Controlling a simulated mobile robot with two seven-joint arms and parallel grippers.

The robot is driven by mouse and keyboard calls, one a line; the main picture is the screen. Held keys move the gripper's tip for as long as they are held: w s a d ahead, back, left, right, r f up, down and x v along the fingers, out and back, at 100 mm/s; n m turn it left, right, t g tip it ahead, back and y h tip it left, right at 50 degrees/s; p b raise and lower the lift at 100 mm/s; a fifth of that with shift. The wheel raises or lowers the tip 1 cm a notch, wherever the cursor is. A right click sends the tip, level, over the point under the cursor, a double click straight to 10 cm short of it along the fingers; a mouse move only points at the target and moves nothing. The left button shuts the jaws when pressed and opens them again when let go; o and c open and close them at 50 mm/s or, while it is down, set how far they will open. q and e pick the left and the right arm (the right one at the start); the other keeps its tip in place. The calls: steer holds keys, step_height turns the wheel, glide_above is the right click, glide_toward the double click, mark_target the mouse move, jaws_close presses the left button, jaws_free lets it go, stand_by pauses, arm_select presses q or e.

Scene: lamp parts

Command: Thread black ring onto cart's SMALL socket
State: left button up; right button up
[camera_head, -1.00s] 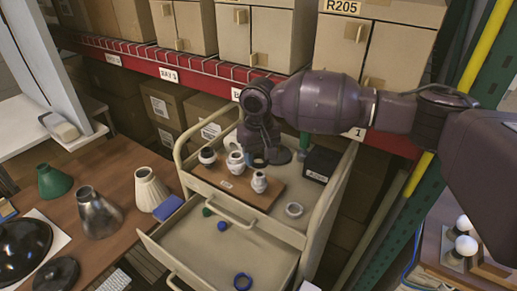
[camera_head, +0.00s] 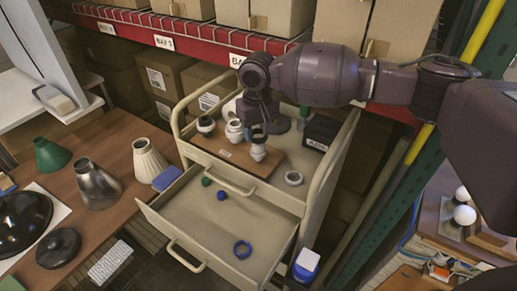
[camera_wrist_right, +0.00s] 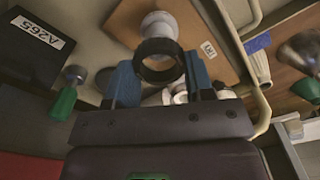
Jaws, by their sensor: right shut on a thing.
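My right gripper (camera_wrist_right: 160,76), with blue fingers, is shut on the black ring (camera_wrist_right: 158,72), one finger at each side. In the head view, the ring (camera_head: 258,132) is at the top of the front right white socket (camera_head: 258,153) on the cart's wooden board (camera_head: 218,146). In the wrist view, that socket (camera_wrist_right: 160,22) shows just beyond the ring. I cannot tell whether the ring is around it or only above it. Two other white sockets, a left one (camera_head: 206,126) and a middle one (camera_head: 234,133), stand on the board. My left gripper is not in view.
A black box (camera_head: 321,131) and a white ring (camera_head: 293,178) are on the cart top. Lamp shades stand on the brown table (camera_head: 118,208) at left.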

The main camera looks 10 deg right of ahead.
mark_target(259, 144)
steer(key=shift+f, duration=0.1)
steer(key=shift+f, duration=1.25)
steer(key=shift+f+p, duration=0.35)
steer(key=shift+f, duration=0.15)
stand_by(0.7)
steer(key=shift+f+p, duration=0.1)
steer(key=shift+p, duration=0.2)
stand_by(0.4)
steer(key=o, duration=0.3)
steer(key=c, duration=0.4)
steer(key=shift+s+f+p, duration=0.25)
steer(key=shift+f+p, duration=0.1)
steer(key=shift+p, duration=0.05)
stand_by(0.7)
